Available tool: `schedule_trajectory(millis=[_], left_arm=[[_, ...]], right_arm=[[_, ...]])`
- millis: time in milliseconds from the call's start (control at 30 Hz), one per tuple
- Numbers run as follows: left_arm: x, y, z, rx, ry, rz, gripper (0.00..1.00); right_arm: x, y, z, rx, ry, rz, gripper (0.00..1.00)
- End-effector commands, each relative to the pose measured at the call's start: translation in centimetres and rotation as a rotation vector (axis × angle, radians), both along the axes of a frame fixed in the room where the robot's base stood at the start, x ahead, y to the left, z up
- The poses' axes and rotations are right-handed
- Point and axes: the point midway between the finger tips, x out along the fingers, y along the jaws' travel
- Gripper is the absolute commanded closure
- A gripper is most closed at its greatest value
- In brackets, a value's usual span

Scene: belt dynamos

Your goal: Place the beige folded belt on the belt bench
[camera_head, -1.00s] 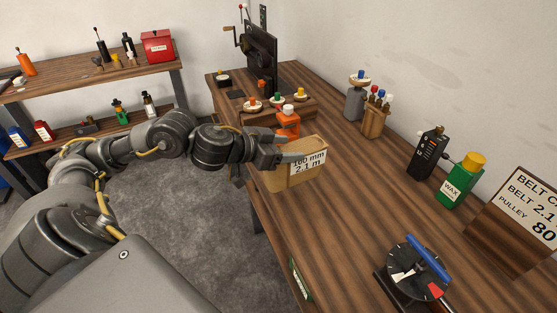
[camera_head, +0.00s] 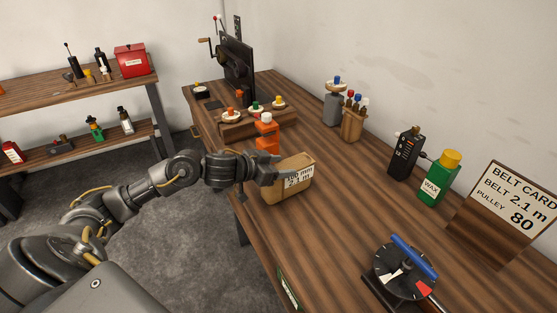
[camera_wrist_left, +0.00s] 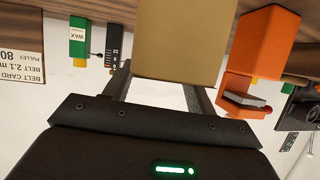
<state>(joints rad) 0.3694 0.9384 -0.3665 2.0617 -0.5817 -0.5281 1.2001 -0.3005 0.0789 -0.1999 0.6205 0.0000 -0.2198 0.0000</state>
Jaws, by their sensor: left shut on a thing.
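The beige folded belt (camera_head: 292,184) is a boxy bundle with a white label reading "100 mm 2.1 m". My left gripper (camera_head: 276,168) is shut on it from the left, and the fingers cover part of its upper left side. The belt is at the front edge of the belt bench (camera_head: 330,215); I cannot tell whether its underside touches the wood. In the left wrist view the belt (camera_wrist_left: 182,38) fills the top middle, between the fingers. My right gripper is not in view.
An orange bottle (camera_head: 267,138) stands close behind the belt. A dial device (camera_head: 402,272), green wax bottle (camera_head: 438,182), black radio (camera_head: 405,153) and belt card (camera_head: 512,215) stand to the right. The bench middle is clear. A shelf (camera_head: 80,95) stands at the back left.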

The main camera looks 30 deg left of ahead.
Motion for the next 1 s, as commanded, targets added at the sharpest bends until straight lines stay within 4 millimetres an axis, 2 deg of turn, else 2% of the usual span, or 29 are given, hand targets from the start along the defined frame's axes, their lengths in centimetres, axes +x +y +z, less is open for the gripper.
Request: schedule_trajectory(millis=[500,533,700,1000], left_arm=[[0.2,0.0,-0.9,-0.005,-0.011,0.002,1.00],[0.0,0.0,-1.3,-0.001,-0.003,0.001,0.42],[0.1,0.0,-1.2,-0.001,-0.004,0.001,0.21],[0.1,0.0,-1.0,0.000,-0.004,0.000,0.21]], right_arm=[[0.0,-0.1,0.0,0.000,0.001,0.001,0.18],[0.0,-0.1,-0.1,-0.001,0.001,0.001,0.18],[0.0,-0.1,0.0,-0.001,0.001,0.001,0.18],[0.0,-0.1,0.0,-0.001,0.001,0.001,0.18]])
